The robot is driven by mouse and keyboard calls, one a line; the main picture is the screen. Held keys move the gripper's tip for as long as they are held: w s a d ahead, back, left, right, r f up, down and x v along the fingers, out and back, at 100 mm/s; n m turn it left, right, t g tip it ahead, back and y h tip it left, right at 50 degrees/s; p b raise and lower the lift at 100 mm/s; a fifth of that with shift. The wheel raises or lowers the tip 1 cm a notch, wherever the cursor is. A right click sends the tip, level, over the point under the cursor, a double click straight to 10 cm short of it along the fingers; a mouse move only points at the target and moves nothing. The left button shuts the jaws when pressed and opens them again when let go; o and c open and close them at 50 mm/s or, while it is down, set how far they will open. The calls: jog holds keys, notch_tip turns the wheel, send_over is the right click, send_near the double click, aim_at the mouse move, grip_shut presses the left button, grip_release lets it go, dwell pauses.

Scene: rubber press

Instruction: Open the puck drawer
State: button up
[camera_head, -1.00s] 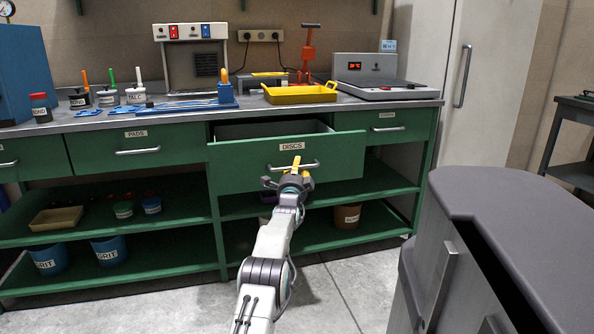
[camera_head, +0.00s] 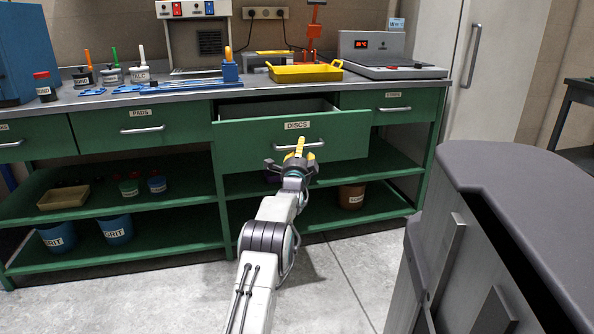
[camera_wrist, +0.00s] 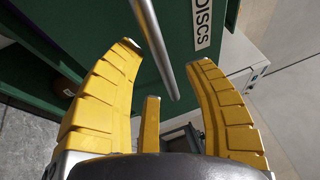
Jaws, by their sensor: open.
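The green drawer labelled DISCS (camera_head: 240,141) stands pulled partly out from the bench, and its grey interior shows behind the top edge of its front. Its metal bar handle (camera_head: 318,144) crosses the front below the label. My gripper (camera_head: 299,150) is at the handle, with its yellow fingers spread. In the wrist view, the handle (camera_wrist: 153,45) runs through the gap between the open fingertips of my gripper (camera_wrist: 165,52), apart from the side fingers. No discs are visible inside the drawer.
A closed PADS drawer (camera_head: 95,132) is to the left and another closed drawer (camera_head: 418,104) to the right. A yellow tray (camera_head: 305,74) sits on the worktop above. A grey-topped cabinet-like body (camera_head: 510,185) fills the lower right. Open floor lies in front of the bench.

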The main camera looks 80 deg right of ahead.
jog(key=a+f, duration=0.1)
jog(key=a, duration=0.8)
jog(key=shift+a+f, duration=0.35)
jog(key=shift+w, duration=0.15)
dwell(0.8)
